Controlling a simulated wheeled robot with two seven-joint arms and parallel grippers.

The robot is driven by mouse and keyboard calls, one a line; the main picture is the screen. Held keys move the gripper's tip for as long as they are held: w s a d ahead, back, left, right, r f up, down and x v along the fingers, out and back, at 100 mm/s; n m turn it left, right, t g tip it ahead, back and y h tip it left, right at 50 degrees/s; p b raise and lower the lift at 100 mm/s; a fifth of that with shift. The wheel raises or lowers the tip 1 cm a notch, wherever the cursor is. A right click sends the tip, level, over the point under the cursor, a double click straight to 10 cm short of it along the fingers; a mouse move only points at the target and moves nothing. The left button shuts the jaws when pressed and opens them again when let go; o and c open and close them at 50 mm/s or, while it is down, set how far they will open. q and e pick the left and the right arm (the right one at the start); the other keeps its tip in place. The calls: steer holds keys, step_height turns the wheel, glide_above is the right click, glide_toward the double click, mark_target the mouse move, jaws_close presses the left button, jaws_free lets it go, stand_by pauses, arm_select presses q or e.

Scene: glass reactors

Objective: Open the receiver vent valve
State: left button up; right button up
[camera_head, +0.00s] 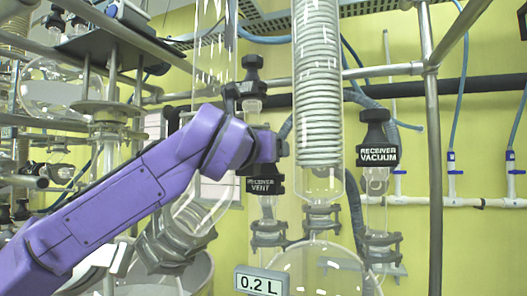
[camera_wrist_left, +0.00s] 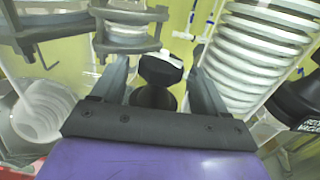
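The receiver vent valve has a black label (camera_head: 264,186) reading "RECEIVER VENT" in the head view. Its upper part is hidden there behind the end of my purple left arm. In the left wrist view a black valve knob (camera_wrist_left: 160,70) stands between the two fingers of my left gripper (camera_wrist_left: 160,84). The fingers are spread, with a small gap seeming to show on each side of the knob. In the head view my left gripper (camera_head: 267,148) is at the vent valve, its fingers mostly hidden. My right gripper is not in view.
The receiver vacuum valve (camera_head: 377,140) stands to the right. A glass coil condenser (camera_head: 318,85) rises between the two valves. Another black knob (camera_head: 252,66) sits above my wrist. A metal post (camera_head: 434,170) stands at right, and a "0.2 L" display (camera_head: 261,282) is below.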

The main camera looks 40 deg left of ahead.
arm_select(q)
steer(key=shift+w, duration=0.1)
steer(key=shift+f, duration=0.1)
steer(key=shift+s, duration=0.25)
steer(key=b+v, duration=0.4)
steer(key=v, duration=0.6)
